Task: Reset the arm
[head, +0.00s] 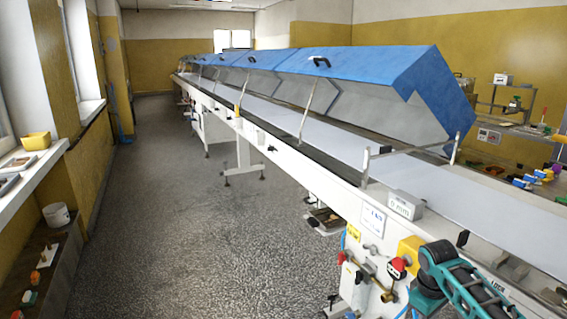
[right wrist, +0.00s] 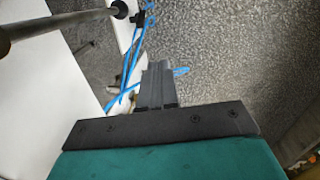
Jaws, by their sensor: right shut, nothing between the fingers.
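My right arm (head: 465,282), teal and black, shows at the lower right of the head view, in front of the near end of the long white machine (head: 335,175). Its gripper cannot be made out there. In the right wrist view my right gripper (right wrist: 158,72) is shut and empty. Its grey fingers stand together over the speckled floor (right wrist: 235,60), beside thin blue hoses (right wrist: 124,82). My left gripper is in neither view.
Raised blue covers (head: 370,65) line the machine. Valves (head: 365,272) and a red knob (head: 397,264) sit on its near side. A grey rod (right wrist: 60,24) crosses the wrist view's upper left. The floor (head: 170,210) left of the machine is clear.

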